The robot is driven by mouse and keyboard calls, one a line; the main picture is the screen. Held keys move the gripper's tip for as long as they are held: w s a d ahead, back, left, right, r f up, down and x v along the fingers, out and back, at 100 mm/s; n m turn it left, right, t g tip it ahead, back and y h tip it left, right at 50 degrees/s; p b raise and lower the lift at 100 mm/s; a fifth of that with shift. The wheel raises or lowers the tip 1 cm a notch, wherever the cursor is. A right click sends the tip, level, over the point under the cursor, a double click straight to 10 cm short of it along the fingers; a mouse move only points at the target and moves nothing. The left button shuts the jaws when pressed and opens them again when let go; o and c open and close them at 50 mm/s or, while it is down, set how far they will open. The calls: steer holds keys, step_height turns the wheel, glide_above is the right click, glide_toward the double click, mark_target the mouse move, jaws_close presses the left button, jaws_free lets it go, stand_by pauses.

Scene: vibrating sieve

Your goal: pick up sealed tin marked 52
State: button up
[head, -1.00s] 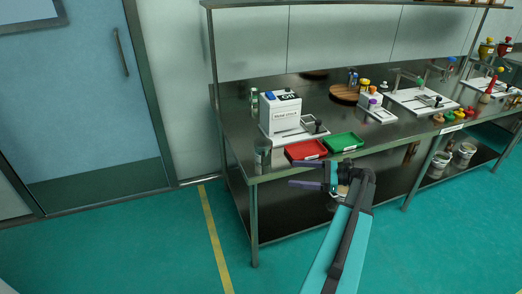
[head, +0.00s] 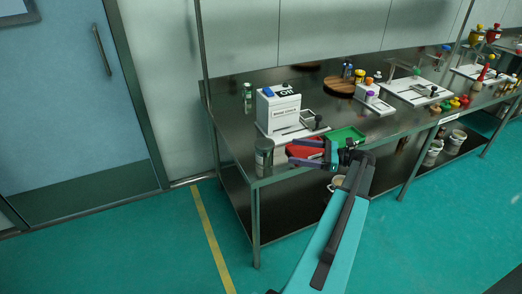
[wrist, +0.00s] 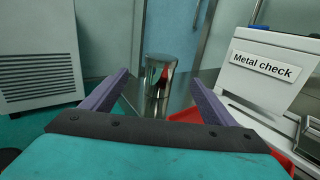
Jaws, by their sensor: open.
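A metallic cylindrical tin (head: 264,152) stands upright at the front left corner of the steel table. No number on it is readable. In the wrist view the shiny tin (wrist: 160,66) is ahead, in the gap between the two purple fingers, with a red reflection on its side. My gripper (head: 300,152) is open and empty, to the right of the tin at about table-top height, its fingers pointing left toward it. The fingers appear apart from the tin. A second small cylinder (head: 247,92) stands at the back left of the table; its marking is unreadable.
A white box (head: 279,108), labelled "Metal check" in the wrist view (wrist: 264,68), stands behind the tin. A red tray (head: 312,142) is partly hidden by my gripper, and a green tray (head: 346,135) lies to its right. The table's left edge is close to the tin.

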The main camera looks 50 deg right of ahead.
steer(key=shift+w, duration=0.15)
glide_toward(263, 142)
steer(key=shift+w+a+f+p, duration=0.15)
steer(key=shift+w+a+f, duration=0.1)
steer(key=shift+w+a, duration=0.3)
steer(key=shift+w+a+f+p, duration=0.15)
steer(key=shift+w+a+f, duration=0.15)
steer(key=shift+w, duration=0.45)
steer(key=shift+w+a+f+p, duration=0.15)
steer(key=shift+w+a+f, duration=0.1)
steer(key=shift+w+a, duration=0.35)
steer(key=shift+d, duration=0.1)
steer(key=shift+p+x, duration=0.5)
steer(key=shift+x, duration=2.15)
steer(key=shift+d+r, duration=0.15)
steer(key=shift+r, duration=0.05)
steer(key=shift+c, duration=0.5)
steer(key=c, duration=1.2)
steer(key=shift+r, duration=0.15)
